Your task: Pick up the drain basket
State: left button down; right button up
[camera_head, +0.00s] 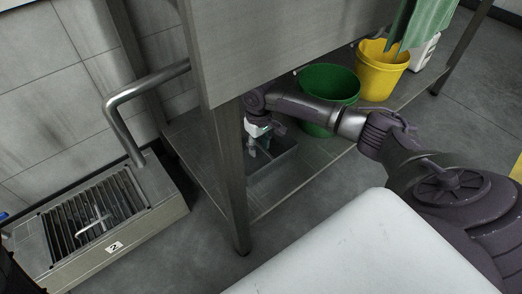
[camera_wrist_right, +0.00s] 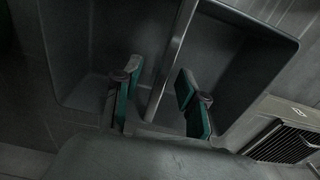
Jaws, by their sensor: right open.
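A grey open-topped box (camera_head: 275,178) stands on the low shelf under the steel table, with a bar or divider (camera_wrist_right: 172,60) across its middle in the right wrist view. My right gripper (camera_head: 259,148) reaches under the table above this box. In the wrist view my right gripper (camera_wrist_right: 158,82) is open, with its green-padded fingers on either side of the bar and nothing clearly held. A slatted floor drain (camera_head: 92,212) with a pale handle-like piece stands at the left. I cannot tell for certain which is the drain basket. My left gripper is not in view.
A green bucket (camera_head: 330,82) and a yellow bucket (camera_head: 382,68) stand on the shelf. A table leg (camera_head: 230,180) stands close left of my right gripper. A bent pipe (camera_head: 130,92) runs down to the drain housing (camera_head: 160,195), marked 2.

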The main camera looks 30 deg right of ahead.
grip_shut()
jog(key=shift+r, duration=0.2)
dwell(0.3)
